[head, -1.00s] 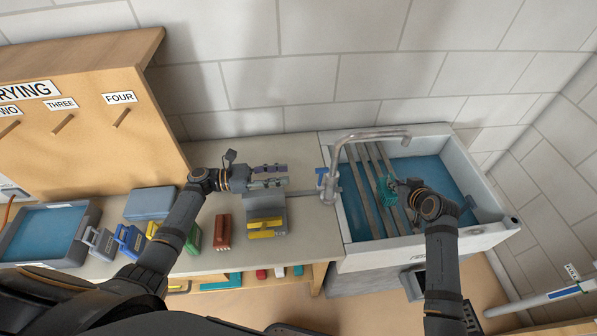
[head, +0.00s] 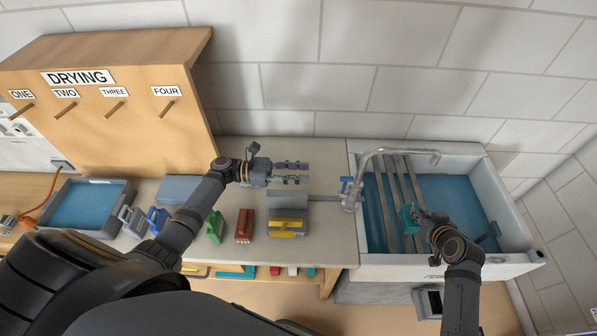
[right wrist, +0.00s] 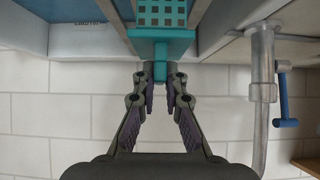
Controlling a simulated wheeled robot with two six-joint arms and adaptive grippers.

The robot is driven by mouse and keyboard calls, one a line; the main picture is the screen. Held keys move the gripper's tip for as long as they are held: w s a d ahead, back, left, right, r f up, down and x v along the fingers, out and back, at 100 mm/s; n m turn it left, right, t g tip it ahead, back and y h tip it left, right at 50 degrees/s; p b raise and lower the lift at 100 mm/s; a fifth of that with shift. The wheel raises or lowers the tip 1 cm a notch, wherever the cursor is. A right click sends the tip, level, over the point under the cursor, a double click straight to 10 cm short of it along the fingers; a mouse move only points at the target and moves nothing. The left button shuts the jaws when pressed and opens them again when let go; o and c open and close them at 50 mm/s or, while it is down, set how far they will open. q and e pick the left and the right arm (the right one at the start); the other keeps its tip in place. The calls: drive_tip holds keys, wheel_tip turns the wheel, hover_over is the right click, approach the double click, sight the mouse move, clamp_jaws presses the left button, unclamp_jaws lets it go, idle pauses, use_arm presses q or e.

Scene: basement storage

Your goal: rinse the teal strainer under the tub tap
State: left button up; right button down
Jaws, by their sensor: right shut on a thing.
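The teal strainer (head: 408,219) is over the tub (head: 374,268), near the grey bars across it. My right gripper (head: 421,219) is shut on its handle. In the right wrist view the strainer (right wrist: 162,14) has a square-holed face, and its short handle sits between the fingertips (right wrist: 162,80). The tap (head: 398,152) arches over the tub from its left side, with a blue handle (head: 347,187). The spout end is above and right of the strainer in the head view. No water stream shows. My left gripper (head: 291,173) is open and empty over the counter.
A grey holder (head: 287,201) with a yellow block, a red block (head: 244,226) and a green block (head: 214,228) stand on the counter. A water-filled tray (head: 122,193) is at left. The DRYING board (head: 140,108) has numbered pegs.

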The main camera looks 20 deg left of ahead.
drive_tip(key=s+p, duration=0.1)
drive_tip(key=s, duration=0.2)
drive_tip(key=shift+s+d, duration=0.15)
drive_tip(key=shift+s, duration=0.15)
idle(1.1)
drive_tip(key=s+r+p, duration=0.4)
drive_tip(key=s, duration=0.1)
drive_tip(key=shift+d, duration=0.25)
idle(1.2)
